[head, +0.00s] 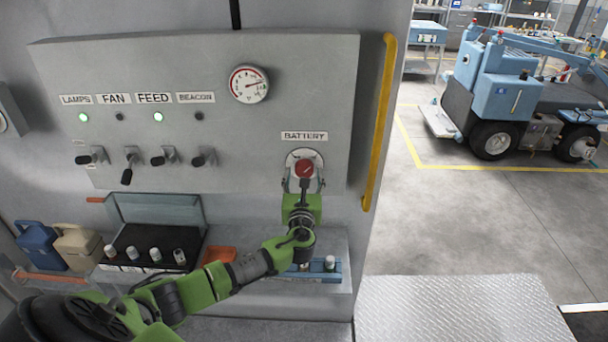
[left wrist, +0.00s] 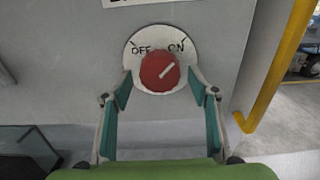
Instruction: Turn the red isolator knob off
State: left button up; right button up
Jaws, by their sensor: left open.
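The red isolator knob (head: 305,169) sits on a pale round plate under the BATTERY label (head: 304,136). In the left wrist view the knob (left wrist: 159,72) has a white line slanting up and right, toward the ON mark (left wrist: 176,47); the OFF mark (left wrist: 141,50) is at upper left. My left gripper (head: 302,185) is in front of the panel at the knob. In the left wrist view its teal fingers (left wrist: 158,88) are open, one on each side of the knob, with gaps between. My right gripper is not in view.
A yellow handrail (head: 379,125) runs down the panel's right edge. Several toggle switches (head: 126,168) and a gauge (head: 249,84) are on the panel to the left. Below is a shelf with a black tray (head: 128,240) and jugs (head: 77,247). Green lamps glow above LAMPS and FEED switches.

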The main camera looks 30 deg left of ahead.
pick_arm(q)
jog(key=c, duration=1.1)
jog(key=n+b, duration=0.1)
jog(key=n, duration=0.1)
jog(key=n+b, duration=0.1)
jog(key=b, duration=0.1)
jog(key=shift+d+f+n, duration=0.15)
jog(key=shift+n, duration=0.25)
jog(key=n+b, duration=0.3)
jog(key=n, duration=0.1)
jog(key=shift+w, duration=0.1)
jog(key=n+b, duration=0.1)
jog(key=n, duration=0.1)
jog(key=n+b, duration=0.2)
jog(key=n, duration=0.1)
jog(key=shift+d+r, duration=0.15)
jog(key=shift+r, duration=0.05)
jog(key=n+b, duration=0.2)
jog(key=n, duration=0.1)
jog(key=n+b, duration=0.1)
jog(key=shift+r+n, duration=0.25)
jog(key=shift+n, duration=0.45)
